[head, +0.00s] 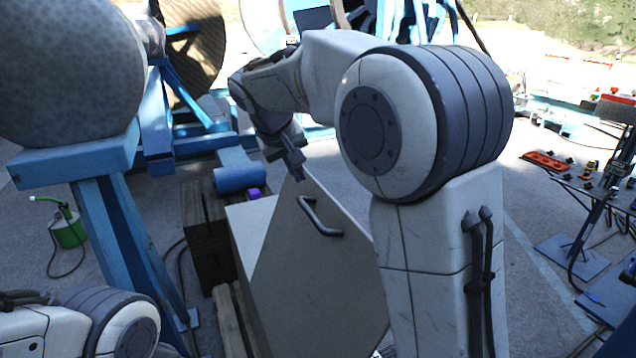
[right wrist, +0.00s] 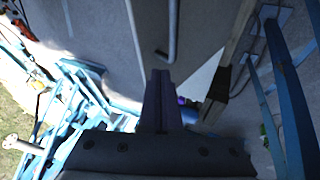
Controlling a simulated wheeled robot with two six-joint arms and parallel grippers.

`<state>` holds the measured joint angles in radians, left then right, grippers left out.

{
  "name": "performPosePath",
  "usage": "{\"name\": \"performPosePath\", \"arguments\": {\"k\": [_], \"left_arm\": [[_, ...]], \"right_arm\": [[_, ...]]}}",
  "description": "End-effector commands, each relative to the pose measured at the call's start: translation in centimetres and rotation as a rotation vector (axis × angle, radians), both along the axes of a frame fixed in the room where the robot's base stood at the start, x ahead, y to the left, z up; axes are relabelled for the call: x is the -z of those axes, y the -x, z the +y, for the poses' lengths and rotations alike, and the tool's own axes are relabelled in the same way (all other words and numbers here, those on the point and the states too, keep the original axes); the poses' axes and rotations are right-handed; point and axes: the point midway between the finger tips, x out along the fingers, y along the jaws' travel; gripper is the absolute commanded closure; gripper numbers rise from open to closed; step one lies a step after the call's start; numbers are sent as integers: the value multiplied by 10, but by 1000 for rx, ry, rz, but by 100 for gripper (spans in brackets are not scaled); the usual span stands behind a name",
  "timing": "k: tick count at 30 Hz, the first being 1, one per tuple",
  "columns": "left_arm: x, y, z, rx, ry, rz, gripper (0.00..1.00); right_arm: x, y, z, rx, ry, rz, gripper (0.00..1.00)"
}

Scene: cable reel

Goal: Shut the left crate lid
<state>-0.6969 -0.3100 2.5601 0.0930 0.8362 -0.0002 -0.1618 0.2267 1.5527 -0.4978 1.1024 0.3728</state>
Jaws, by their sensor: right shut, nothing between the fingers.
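The grey crate lid (head: 310,270) is a flat panel with a dark bar handle (head: 320,216). It appears tilted up over the pale crate (head: 250,228), part of which shows at its left; how far open it is I cannot tell. My right gripper (head: 297,173) is shut and empty, pointing down near the lid's upper corner, beyond the handle. In the right wrist view its closed fingers (right wrist: 160,76) overlap the grey panel (right wrist: 195,25), with the handle (right wrist: 171,40) ahead of them. Contact with the lid is unclear. My right arm hides the lid's right side. My left gripper is out of view.
A blue stand (head: 110,220) with a large grey drum rises at the left. Dark wooden timbers (head: 205,235) lie beside the crate. Blue reel frames stand behind.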

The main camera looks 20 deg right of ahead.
Motion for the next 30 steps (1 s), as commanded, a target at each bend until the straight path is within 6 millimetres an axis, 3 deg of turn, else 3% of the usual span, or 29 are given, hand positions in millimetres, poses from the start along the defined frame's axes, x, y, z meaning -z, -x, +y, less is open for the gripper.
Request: {"name": "performPosePath", "arguments": {"k": [6, 15, 30], "left_arm": [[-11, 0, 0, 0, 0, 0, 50], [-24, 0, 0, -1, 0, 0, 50], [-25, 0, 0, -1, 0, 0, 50]], "right_arm": [[39, -15, -18, 1, 0, 5, 100], [51, -16, -51, 1, -1, 0, 100], [54, -17, -54, -3, -6, 1, 100]]}}
